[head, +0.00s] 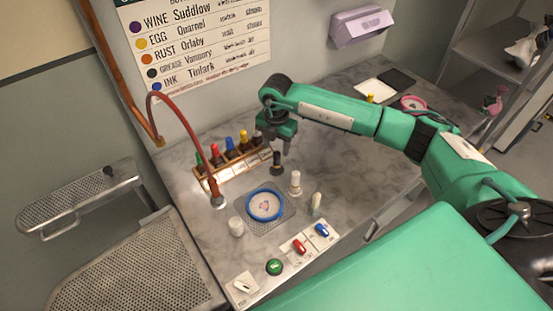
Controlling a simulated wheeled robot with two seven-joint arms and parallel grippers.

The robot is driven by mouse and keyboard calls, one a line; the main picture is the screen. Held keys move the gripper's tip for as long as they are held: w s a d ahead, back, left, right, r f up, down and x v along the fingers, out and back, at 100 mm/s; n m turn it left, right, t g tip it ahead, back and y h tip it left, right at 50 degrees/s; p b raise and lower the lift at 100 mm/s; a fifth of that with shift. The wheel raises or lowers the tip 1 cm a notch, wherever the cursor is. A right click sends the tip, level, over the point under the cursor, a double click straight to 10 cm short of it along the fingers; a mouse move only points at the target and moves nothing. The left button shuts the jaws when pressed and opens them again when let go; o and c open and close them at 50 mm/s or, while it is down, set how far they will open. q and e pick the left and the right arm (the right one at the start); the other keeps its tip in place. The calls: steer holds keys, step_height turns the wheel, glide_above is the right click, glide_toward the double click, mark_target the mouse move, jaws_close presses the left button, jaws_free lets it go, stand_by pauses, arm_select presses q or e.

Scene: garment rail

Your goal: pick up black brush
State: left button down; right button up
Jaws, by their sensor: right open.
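A small upright dark item with a black top, which looks like the black brush (277,164), stands on the grey marbled counter (345,170) just in front of the bottle rack. My right gripper (284,149) hangs over the counter, pointing down, open and empty. Its fingertips are just above and slightly right of the dark item; whether they touch it is too small to tell. My left gripper is not in view.
The rack (236,168) holds several colour-capped bottles. A blue-ringed hoop (265,205) lies on a mesh mat, with pale upright items (295,183) (316,204) and a white cup (236,227) around it. A red hose (183,115) arches at left. A switch panel (300,246) lines the front.

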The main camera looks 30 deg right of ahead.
mark_target(277, 159)
steer(key=shift+f, duration=0.55)
steer(key=shift+w+f, duration=0.1)
steer(key=shift+f, duration=0.15)
steer(key=shift+f+p, duration=0.55)
steer(key=shift+p, duration=0.15)
step_height(277, 159, down, 3)
steer(key=shift+f+p, duration=0.2)
steer(key=shift+p, duration=0.6)
steer(key=shift+f, duration=0.4)
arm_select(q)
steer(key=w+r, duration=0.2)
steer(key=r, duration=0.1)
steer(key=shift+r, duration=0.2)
arm_select(e)
jaws_close()
